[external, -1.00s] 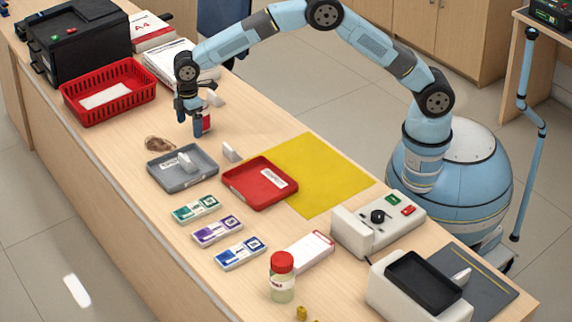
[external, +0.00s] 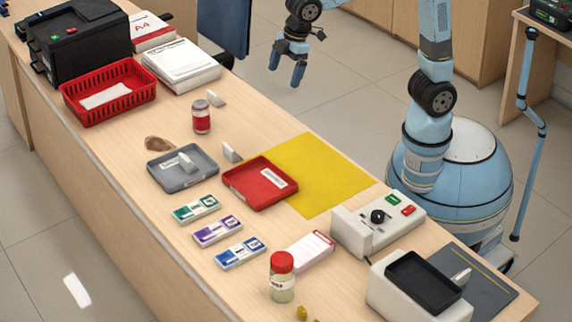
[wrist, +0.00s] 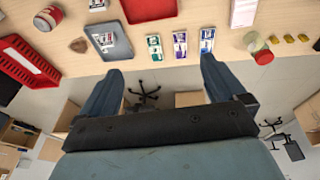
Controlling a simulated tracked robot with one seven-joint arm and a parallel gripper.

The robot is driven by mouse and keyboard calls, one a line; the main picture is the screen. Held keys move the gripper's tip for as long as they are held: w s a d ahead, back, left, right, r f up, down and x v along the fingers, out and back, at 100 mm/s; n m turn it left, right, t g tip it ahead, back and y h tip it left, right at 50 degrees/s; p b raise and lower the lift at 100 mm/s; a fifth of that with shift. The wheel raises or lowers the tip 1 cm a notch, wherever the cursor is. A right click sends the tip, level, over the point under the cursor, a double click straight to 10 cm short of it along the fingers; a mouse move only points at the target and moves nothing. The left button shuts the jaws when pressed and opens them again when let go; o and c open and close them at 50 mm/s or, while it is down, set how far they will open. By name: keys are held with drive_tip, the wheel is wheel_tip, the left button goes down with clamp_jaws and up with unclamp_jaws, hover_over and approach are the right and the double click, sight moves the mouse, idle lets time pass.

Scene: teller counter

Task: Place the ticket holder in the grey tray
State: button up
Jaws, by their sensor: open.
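The grey tray (external: 205,176) lies on the counter left of a red tray. A small white wedge-shaped piece (external: 187,162) stands inside it beside a label. It may be the ticket holder, but similar white pieces stand behind the trays (external: 231,152) and by a red-labelled jar (external: 216,98), so I cannot tell for certain. The grey tray also shows in the wrist view (wrist: 122,47). My gripper (external: 284,76) is open and empty, beyond the counter's far edge, well away from the tray. Its spread fingers show in the wrist view (wrist: 162,66).
The red-labelled jar (external: 201,117) stands upright behind the grey tray. The red tray (external: 242,188), a yellow mat (external: 320,172), several coloured packs and a red-lidded jar (external: 282,277) are to the right. A red basket (external: 110,104) and paper stacks (external: 180,66) are at the left.

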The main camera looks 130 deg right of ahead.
drive_tip(key=s+a+t, duration=0.1)
drive_tip(key=s+a, duration=0.3)
drive_tip(key=s, duration=0.5)
drive_tip(key=s+a+f+t, duration=0.1)
drive_tip(key=s+a, duration=0.3)
drive_tip(key=s, duration=0.6)
drive_tip(key=s+a+f+y, duration=0.1)
drive_tip(key=s+a, duration=0.4)
drive_tip(key=s, duration=0.4)
drive_tip(key=shift+s+f+t, duration=0.25)
drive_tip(key=shift+s+t, duration=0.15)
